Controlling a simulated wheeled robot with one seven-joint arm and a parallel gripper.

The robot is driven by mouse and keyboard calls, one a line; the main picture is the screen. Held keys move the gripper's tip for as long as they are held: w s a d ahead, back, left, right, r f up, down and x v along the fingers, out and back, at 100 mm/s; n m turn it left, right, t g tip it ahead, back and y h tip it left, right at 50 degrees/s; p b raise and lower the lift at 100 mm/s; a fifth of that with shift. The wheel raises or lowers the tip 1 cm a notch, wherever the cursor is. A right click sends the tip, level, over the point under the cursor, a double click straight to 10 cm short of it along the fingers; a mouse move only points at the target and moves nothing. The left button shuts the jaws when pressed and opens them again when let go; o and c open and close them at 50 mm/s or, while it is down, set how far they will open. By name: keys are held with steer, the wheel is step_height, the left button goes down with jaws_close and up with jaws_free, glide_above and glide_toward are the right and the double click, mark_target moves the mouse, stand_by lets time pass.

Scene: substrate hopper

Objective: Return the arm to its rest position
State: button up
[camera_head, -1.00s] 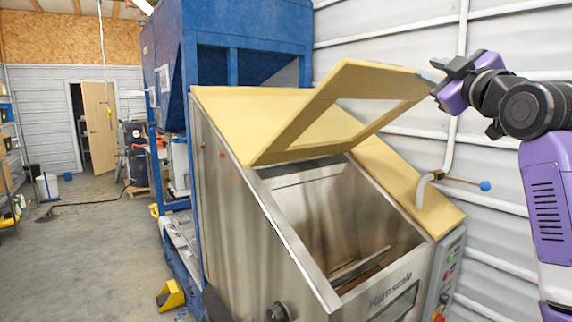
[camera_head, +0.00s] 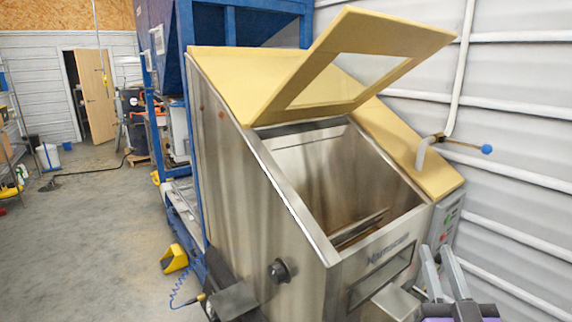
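The hopper's yellow lid (camera_head: 300,97) stands open, tilted up over the steel bin (camera_head: 240,170). It has a clear window in it. Nothing of mine touches the lid. My gripper (camera_head: 433,249) is low at the bottom right, beside the hopper's front right corner. Its two grey fingers point up with a gap between them, and nothing shows between them. A purple part of my arm is just visible below it at the bottom edge. The rest of my arm is out of view.
A bent pipe with a blue-knobbed lever (camera_head: 486,149) sticks out at the right. The control panel (camera_head: 447,222) is close behind my gripper. A yellow object (camera_head: 174,259) lies on the floor at left, where the concrete (camera_head: 90,240) is mostly clear.

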steer(key=s+a+f+g, duration=0.2)
steer(key=s+f, duration=0.5)
steer(key=s, duration=0.6)
steer(key=s+a+f+g+y+b, duration=0.1)
steer(key=s+a+f+g, duration=0.1)
steer(key=s+f, duration=0.5)
steer(key=s+a+f+g+y+b, duration=0.1)
steer(key=s+f, duration=0.6)
steer(key=s, duration=1.2)
steer(key=shift+s+a+f+n+g, duration=0.35)
steer(key=shift+a+g, duration=0.3)
steer(key=shift+g, duration=0.55)
steer(key=shift+w, duration=0.1)
